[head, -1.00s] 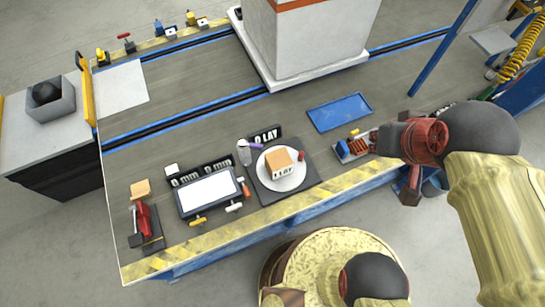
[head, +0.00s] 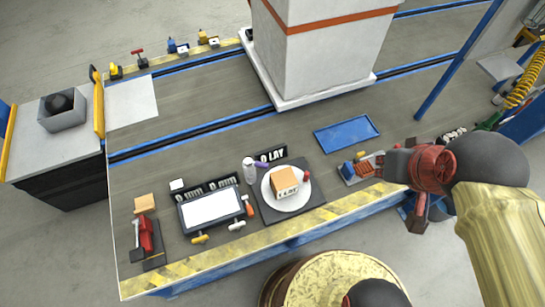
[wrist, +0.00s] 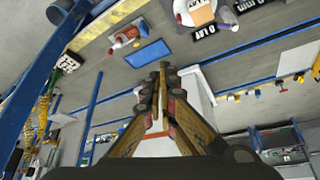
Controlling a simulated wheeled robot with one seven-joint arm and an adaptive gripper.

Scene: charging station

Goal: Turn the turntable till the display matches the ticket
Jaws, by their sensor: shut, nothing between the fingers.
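The turntable (head: 274,204) is a white round plate on a dark square base near the table's front edge. A tan-topped block (head: 285,182) with dark lettering on its white front stands on it. A small red piece (head: 307,176) sits at the plate's right rim. A black sign (head: 270,155) with white letters reading like "0 LAY" stands behind; I cannot tell if it is the ticket. A white-screened panel (head: 211,207) lies to the left, with black "0 mm" signs behind it. My gripper (head: 415,143) is shut and empty, right of the turntable and apart from it; its fingers (wrist: 163,68) meet in the wrist view.
A tall white pillar (head: 325,55) stands at the back. A red tool (head: 146,236) and a tan block (head: 145,203) are at the left.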

